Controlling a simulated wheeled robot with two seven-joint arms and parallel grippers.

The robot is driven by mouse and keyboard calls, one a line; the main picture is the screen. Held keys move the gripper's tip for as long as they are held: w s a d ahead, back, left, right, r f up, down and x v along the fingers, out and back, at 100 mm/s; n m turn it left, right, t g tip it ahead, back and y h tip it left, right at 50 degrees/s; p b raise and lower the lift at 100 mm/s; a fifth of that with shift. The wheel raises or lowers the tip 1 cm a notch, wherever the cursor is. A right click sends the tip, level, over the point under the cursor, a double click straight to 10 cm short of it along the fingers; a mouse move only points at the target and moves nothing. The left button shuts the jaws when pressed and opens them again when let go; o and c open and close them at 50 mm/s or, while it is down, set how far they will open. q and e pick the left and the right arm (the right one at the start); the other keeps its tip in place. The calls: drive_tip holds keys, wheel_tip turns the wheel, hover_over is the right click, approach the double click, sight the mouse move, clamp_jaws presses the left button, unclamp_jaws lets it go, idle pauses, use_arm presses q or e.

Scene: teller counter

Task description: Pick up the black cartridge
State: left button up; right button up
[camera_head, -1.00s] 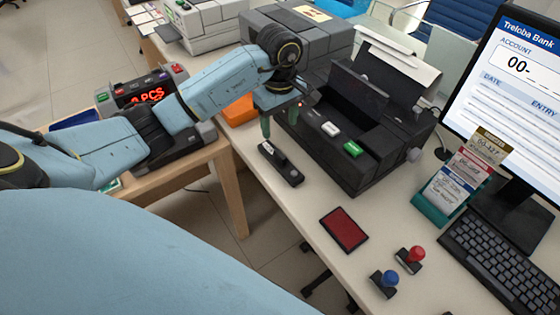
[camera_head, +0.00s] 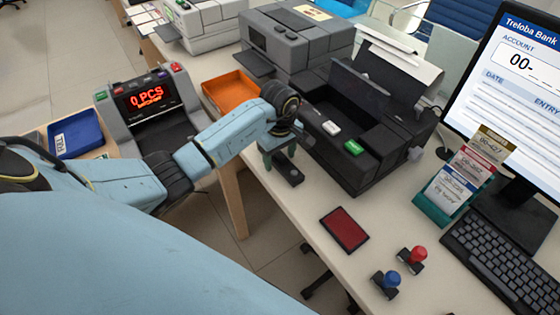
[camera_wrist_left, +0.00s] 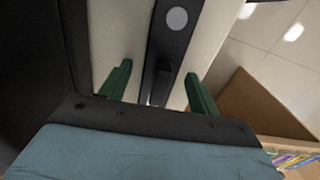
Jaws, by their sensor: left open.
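The black cartridge (camera_head: 291,174) lies on the white counter, just left of the black printer's front. My left gripper (camera_head: 280,158) is over it, with its green fingers pointing down, and it hides the cartridge's far part. In the left wrist view the cartridge (camera_wrist_left: 168,50) runs between the two open green fingers of the gripper (camera_wrist_left: 158,85), with a gap on both sides. A pale round spot shows on its top. The fingers do not appear to touch it. My right gripper is not in view.
The black printer (camera_head: 365,150) with its raised lid stands close to the right of the cartridge. An orange tray (camera_head: 232,92) lies behind it. A red ink pad (camera_head: 344,229) and two stamps are nearer the front. The counter's left edge (camera_head: 262,195) is close by.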

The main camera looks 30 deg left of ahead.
sight(280, 153)
use_arm(q)
drive_tip(key=c, duration=1.1)
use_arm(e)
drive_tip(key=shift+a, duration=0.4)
use_arm(q)
wheel_tip(280, 153, up, 9)
drive_tip(key=shift+r+p, duration=0.1)
drive_tip(key=shift+p, duration=0.4)
drive_tip(key=shift+r, duration=0.45)
drive_tip(key=shift+d+r, duration=0.1)
drive_tip(key=shift+r, duration=0.1)
drive_tip(key=s+d+r+m, duration=0.5)
drive_tip(key=d+r+m, duration=0.3)
drive_tip(key=m, duration=0.6)
drive_tip(key=shift+d+r, duration=0.3)
drive_tip(key=shift+d, duration=0.05)
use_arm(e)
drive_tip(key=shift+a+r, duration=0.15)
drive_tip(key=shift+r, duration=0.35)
use_arm(q)
drive_tip(key=shift+s, duration=0.1)
